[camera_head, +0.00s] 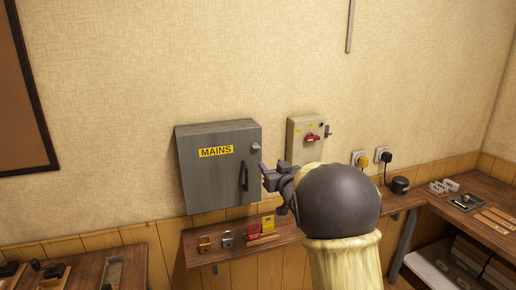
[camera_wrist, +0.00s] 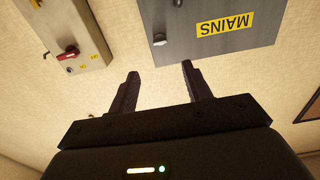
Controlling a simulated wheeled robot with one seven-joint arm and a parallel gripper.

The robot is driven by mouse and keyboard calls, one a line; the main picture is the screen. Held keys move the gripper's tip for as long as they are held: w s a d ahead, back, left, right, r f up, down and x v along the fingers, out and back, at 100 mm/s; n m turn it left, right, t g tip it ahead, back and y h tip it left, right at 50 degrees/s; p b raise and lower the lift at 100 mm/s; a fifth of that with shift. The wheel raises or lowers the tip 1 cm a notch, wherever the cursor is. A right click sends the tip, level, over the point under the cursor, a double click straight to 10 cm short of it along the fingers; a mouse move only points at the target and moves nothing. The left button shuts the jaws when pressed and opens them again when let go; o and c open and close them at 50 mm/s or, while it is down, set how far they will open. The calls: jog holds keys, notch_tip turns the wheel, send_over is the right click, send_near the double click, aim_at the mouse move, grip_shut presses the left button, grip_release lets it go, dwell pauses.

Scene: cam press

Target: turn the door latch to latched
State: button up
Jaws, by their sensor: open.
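The grey MAINS cabinet (camera_head: 215,185) hangs on the wall with its door closed against the box; it also shows upside down in the wrist view (camera_wrist: 210,45). A dark upright handle (camera_head: 244,176) is on the door's right side. I cannot tell which of these is the latch. My gripper (camera_head: 265,175) is just right of the cabinet's edge in the head view. In the wrist view my gripper (camera_wrist: 160,70) is open, with nothing between its fingers.
A beige switch box (camera_head: 296,132) with a red rotary switch (camera_head: 312,137) is mounted right of the cabinet, close to my arm. Below, a wooden shelf (camera_head: 225,255) holds padlocks and tags. Sockets with plugs (camera_head: 362,160) are further right.

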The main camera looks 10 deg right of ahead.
aim_at(256, 147)
jog(key=p+x, duration=0.5)
jog(key=x, duration=0.9)
jog(key=shift+f, duration=0.1)
jog(key=c, duration=1)
